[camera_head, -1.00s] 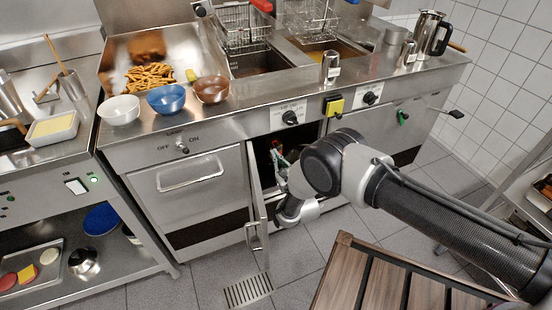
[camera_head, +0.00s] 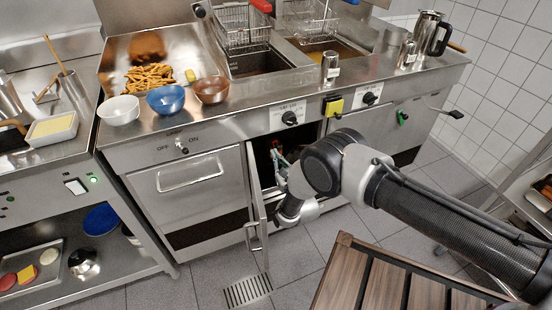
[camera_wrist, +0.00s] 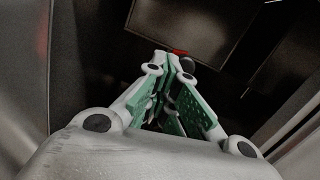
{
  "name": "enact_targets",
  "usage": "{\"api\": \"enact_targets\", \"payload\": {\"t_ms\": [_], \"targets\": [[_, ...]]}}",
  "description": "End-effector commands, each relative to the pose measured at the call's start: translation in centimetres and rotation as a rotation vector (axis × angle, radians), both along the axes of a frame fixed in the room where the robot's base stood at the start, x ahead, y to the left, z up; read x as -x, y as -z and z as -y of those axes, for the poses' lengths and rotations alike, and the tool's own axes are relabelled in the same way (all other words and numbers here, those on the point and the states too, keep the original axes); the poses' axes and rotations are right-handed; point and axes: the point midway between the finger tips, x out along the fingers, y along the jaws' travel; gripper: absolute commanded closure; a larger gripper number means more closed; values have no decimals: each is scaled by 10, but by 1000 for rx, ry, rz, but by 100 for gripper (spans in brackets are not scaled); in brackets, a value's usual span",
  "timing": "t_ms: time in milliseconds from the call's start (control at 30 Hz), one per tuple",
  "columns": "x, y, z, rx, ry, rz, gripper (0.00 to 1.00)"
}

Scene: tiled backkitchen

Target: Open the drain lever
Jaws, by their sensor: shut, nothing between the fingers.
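My gripper (camera_head: 279,160) reaches through the open door into the dark cabinet under the fryer. In the wrist view, my gripper (camera_wrist: 172,66) is shut, its green-padded fingers meeting at the tips with nothing between them. A small red part (camera_wrist: 180,52), likely the drain lever's handle, shows just beyond the fingertips. Whether the tips touch it cannot be told. A red spot (camera_head: 276,143) also shows in the cabinet in the head view. The rest of the lever is hidden by the fingers and the dark.
The open cabinet door (camera_head: 257,195) stands close to the left of my wrist. A closed cabinet front (camera_head: 190,195) is farther left. A slatted wooden table (camera_head: 375,280) stands in front, below my forearm. A floor drain grate (camera_head: 248,290) lies on the tiles.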

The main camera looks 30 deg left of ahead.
Motion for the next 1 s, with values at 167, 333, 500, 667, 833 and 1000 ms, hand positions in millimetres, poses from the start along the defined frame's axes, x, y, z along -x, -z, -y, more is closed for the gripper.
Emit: {"api": "enact_targets", "payload": {"t_ms": [167,333,500,667,833,1000], "targets": [[0,0,0,-3,0,-4,100],[-1,0,0,-7,1,-8,100],[-1,-1,0,-10,1,-11,100],[-1,-1,0,-13,1,-15,100],[-1,-1,0,-17,1,-19,100],[-2,-1,0,-19,1,-22,100]]}}
